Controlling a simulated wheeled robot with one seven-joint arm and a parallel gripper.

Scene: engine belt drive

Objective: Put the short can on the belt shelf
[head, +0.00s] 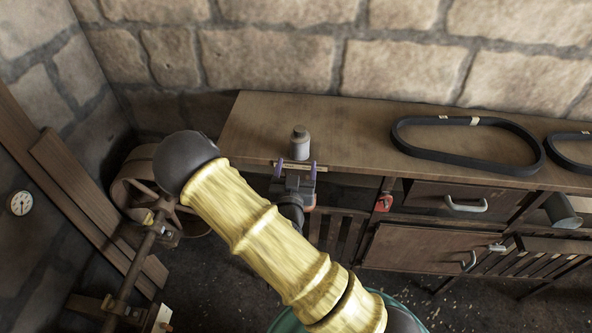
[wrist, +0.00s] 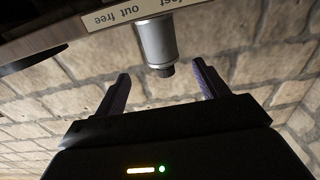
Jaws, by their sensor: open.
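A small grey can with a narrower dark cap (head: 300,145) stands upright on the wooden bench top, near its front edge. I cannot tell whether it is the short can. My gripper (head: 296,169) is open and empty in front of it, at the bench edge. In the wrist view, which looks upside down, the can (wrist: 156,40) is ahead, between the lines of the two purple fingers (wrist: 160,72) and apart from them. A grey-green cylinder (head: 562,211) lies in an opening at the right. No shelf is clearly marked as the belt shelf.
Black belts (head: 468,142) lie on the wooden bench (head: 345,112). A pale label strip (wrist: 130,12) runs along its edge. Drawers with handles (head: 466,206) and a red padlock-like item (head: 384,203) are below. A large pulley wheel (head: 135,190) stands left. The bench top between can and belts is clear.

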